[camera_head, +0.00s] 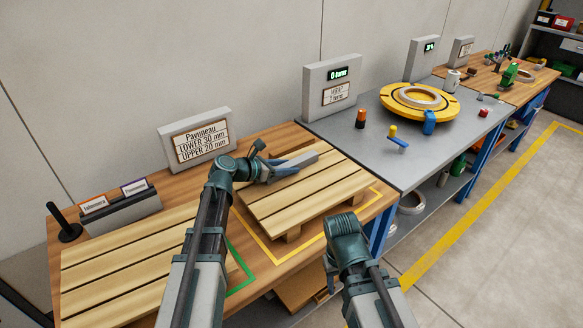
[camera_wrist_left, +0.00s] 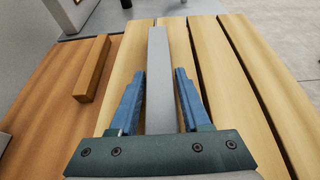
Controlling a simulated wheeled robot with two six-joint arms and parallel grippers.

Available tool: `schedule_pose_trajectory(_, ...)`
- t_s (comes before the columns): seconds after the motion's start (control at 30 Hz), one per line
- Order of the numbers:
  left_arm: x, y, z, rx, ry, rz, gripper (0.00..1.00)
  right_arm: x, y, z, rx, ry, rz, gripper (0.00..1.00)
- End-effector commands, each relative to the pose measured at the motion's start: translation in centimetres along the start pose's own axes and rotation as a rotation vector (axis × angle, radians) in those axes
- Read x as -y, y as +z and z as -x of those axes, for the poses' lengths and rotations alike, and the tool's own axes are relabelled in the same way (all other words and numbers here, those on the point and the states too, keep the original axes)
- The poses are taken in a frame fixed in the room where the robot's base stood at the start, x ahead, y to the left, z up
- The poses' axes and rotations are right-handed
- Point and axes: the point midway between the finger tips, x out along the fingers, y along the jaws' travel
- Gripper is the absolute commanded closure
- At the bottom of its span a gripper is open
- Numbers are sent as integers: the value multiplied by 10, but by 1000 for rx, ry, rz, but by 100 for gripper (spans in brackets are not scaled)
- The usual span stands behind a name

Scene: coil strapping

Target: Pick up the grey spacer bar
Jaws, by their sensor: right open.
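The grey spacer bar (camera_head: 304,159) lies on the right-hand slatted wooden pallet (camera_head: 340,182) in the head view. It also runs lengthwise up the middle of the left wrist view (camera_wrist_left: 158,75). My left gripper (camera_head: 285,167) is low over the pallet at the bar's near end. In the left wrist view its two blue fingers (camera_wrist_left: 160,85) stand on either side of the bar, with a narrow gap showing on each side, so it is open around it. My right gripper (camera_head: 330,280) hangs empty near the table's front edge, mostly hidden behind its own wrist.
A brown wooden block (camera_wrist_left: 93,70) lies on the table left of the pallet. A second pallet (camera_head: 120,260) is at the left. A sign reading "LOWER 30 mm, UPPER 20 mm" (camera_head: 200,142) stands behind. A grey table (camera_head: 360,140) holds a yellow turntable (camera_head: 388,101).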

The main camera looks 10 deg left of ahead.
Motion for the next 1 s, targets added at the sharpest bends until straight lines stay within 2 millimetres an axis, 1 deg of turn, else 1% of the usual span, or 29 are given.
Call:
schedule_pose_trajectory(0.03,0,0,0,0,0,0,64,0,0,0,0,0,0,50)
schedule_pose_trajectory(0.23,0,0,0,0,0,0,100,0,0,0,0,0,0,50)
schedule_pose_trajectory(0.73,0,2,1,0,0,0,100,0,0,2,0,0,0,50)
schedule_pose_trajectory(1.0,0,12,6,1,-1,0,100,-1,1,14,0,0,0,50)
